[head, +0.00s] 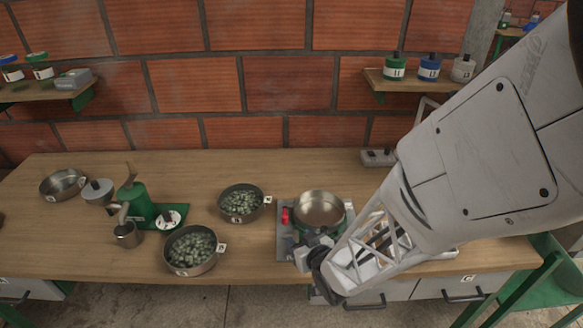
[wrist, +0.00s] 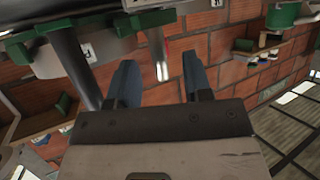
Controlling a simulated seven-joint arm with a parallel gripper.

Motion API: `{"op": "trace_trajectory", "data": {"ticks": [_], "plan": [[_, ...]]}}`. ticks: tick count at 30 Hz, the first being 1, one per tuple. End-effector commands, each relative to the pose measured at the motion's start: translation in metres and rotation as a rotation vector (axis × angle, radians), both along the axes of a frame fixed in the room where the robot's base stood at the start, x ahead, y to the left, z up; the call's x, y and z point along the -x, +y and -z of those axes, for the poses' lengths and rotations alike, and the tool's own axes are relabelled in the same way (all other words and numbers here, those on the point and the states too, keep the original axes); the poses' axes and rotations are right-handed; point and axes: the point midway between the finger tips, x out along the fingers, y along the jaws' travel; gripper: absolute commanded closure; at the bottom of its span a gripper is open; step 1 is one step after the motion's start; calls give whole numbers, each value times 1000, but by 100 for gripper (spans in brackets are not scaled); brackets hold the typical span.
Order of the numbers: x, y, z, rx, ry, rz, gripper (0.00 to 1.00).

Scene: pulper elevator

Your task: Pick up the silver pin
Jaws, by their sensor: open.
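My gripper (wrist: 160,64) is open in the wrist view, its two dark blue fingers spread apart. A slim silver rod with a bright end, which looks like the silver pin (wrist: 157,46), shows beyond the fingertips and lines up with the gap between them. It appears apart from both fingers. In the head view my gripper (head: 312,254) is low at the front of a grey base with a steel pan (head: 320,209) on it. My arm covers much of that area, and I cannot make out the pin there.
A thicker grey cylinder (wrist: 74,62) stands left of the fingers in the wrist view. On the wooden table (head: 110,255) are two pans of green beans (head: 240,203) (head: 190,249), a green grinder (head: 135,200) and a metal cup (head: 127,235). A red part (head: 285,215) sits beside the steel pan.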

Motion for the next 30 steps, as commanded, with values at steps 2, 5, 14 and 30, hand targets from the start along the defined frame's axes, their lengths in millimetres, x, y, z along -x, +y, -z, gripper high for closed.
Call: {"op": "trace_trajectory", "data": {"ticks": [2, 5, 14, 30], "plan": [[-6, 3, 4, 0, 2, 0, 54], [-14, 7, 7, 0, 1, 0, 54], [-24, 12, 12, 1, 0, 0, 54], [-24, 12, 11, 1, 0, 0, 57]]}}
